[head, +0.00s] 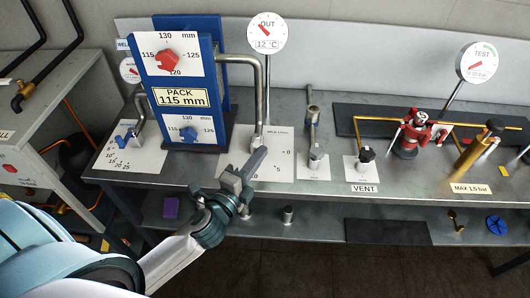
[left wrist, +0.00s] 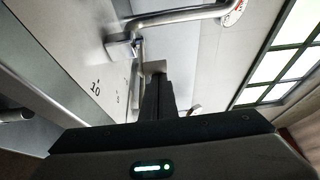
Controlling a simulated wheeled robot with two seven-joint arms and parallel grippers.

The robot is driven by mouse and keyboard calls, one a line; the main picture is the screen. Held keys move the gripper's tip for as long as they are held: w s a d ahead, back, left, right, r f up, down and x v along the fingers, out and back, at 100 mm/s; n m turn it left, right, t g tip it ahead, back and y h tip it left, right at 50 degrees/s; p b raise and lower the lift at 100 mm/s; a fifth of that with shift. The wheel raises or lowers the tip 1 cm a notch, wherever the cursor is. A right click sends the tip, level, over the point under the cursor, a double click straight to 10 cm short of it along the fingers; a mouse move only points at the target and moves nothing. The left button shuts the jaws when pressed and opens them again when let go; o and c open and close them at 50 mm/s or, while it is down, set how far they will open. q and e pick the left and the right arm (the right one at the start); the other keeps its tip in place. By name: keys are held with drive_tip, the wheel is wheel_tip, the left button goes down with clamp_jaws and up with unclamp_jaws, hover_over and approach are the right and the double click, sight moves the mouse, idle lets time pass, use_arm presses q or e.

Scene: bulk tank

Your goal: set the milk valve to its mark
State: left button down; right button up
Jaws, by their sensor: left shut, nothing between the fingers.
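A white scale plate (head: 283,168) with marks 10, 5 and 0 lies on the bench under a bent steel pipe (head: 259,95); its small heading is too small to read, and I take it for the milk valve's plate. My left gripper (head: 258,158) is shut and empty, its fingers pointing up over this plate and covering part of it. The valve handle is mostly hidden behind the fingers in the head view. In the left wrist view a grey block (left wrist: 154,67) shows just beyond the fingertips (left wrist: 157,82); I cannot tell whether they touch it.
A blue plate stand (head: 198,85) with red and blue knobs stands left of the pipe. A blue-handled valve (head: 125,138) sits at far left. The OUT gauge (head: 266,34) rises behind. To the right are the VENT knob (head: 366,155) and a red fitting (head: 416,130).

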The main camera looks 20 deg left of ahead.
use_arm(q)
drive_tip(key=shift+s+a, duration=0.1)
drive_tip(key=shift+a, duration=0.3)
use_arm(e)
drive_tip(key=shift+r, duration=0.1)
idle(0.3)
drive_tip(key=shift+d+r, duration=0.1)
